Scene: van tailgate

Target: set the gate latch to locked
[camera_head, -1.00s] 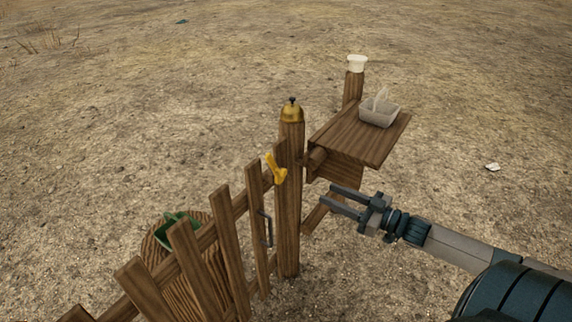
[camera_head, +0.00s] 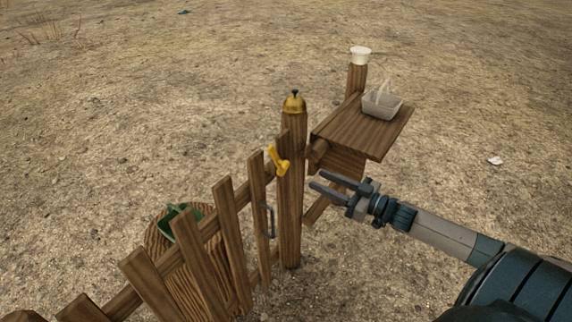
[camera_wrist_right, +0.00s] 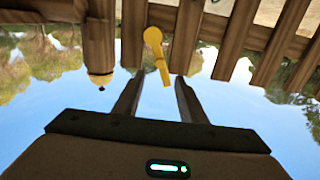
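The yellow gate latch (camera_head: 278,160) is on the wooden gate (camera_head: 226,215) near its top right end, beside the gate post (camera_head: 291,200). In the head view its handle slants, with one end up to the left and the other down to the right. In the right wrist view the latch (camera_wrist_right: 156,52) shows beyond and between my fingers. My right gripper (camera_head: 314,180) is open and empty, a little to the right of the post and apart from the latch. It also shows in the right wrist view (camera_wrist_right: 155,92). My left gripper is not in view.
A brass bell (camera_head: 294,103) sits on top of the post. A wooden shelf (camera_head: 345,135) with a pale basket (camera_head: 382,103) stands behind my right gripper. A white cup-like thing (camera_head: 360,55) tops another post. A green object (camera_head: 180,222) lies behind the gate.

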